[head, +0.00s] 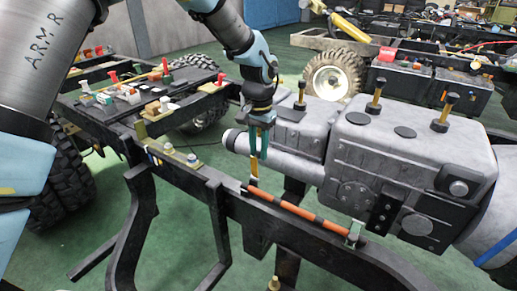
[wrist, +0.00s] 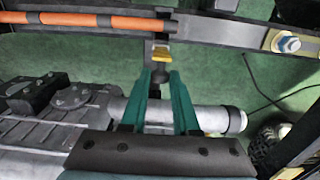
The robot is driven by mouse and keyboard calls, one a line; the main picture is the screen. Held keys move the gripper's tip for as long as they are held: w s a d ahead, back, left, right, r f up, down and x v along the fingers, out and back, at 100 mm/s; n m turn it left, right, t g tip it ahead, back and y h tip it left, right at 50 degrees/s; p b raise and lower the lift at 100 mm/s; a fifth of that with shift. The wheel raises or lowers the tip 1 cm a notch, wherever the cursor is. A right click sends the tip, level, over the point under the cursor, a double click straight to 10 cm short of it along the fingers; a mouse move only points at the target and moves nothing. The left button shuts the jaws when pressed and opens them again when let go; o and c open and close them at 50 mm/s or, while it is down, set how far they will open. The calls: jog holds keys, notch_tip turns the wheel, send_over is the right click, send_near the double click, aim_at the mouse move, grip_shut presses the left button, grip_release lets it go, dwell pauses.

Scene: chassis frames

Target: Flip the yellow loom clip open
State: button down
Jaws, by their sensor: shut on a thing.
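The yellow loom clip (head: 254,168) stands up at the left end of the orange loom on the black frame rail. In the wrist view its yellow part (wrist: 162,54) shows just beyond my fingertips. My gripper (head: 258,153), with teal fingers, points down over the rail and is shut on the clip. In the wrist view the fingers (wrist: 160,76) are close together with a dark piece between them. The exact contact is partly hidden. The orange loom (head: 300,213) with black bands lies along the rail; it also shows in the wrist view (wrist: 100,20).
A grey gearbox (head: 400,150) with a round tube stands close behind and right of my gripper. A bracket with bolts (head: 180,152) sits on the rail to the left. A tray of small parts (head: 140,98) is at the back left. Green floor lies below the rail.

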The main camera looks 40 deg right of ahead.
jog(key=shift+w+d+f+g+y+p, duration=0.15)
jog(key=shift+d+f+y+p, duration=0.05)
jog(key=shift+d+y+p, duration=0.45)
jog(key=shift+w+d+f+g+y+p, duration=0.2)
jog(key=shift+d+y+p, duration=0.2)
jog(key=shift+y+p, duration=0.4)
jog(key=shift+w+d+f+g+y+p, duration=0.15)
jog(key=shift+d+y+p, duration=0.4)
jog(key=shift+p, duration=0.3)
jog(key=c, duration=0.7)
grip_release()
jog(key=b+v, duration=0.2)
jog(key=v, duration=0.8)
jog(key=shift+d+r, duration=0.2)
jog(key=shift+r, duration=0.1)
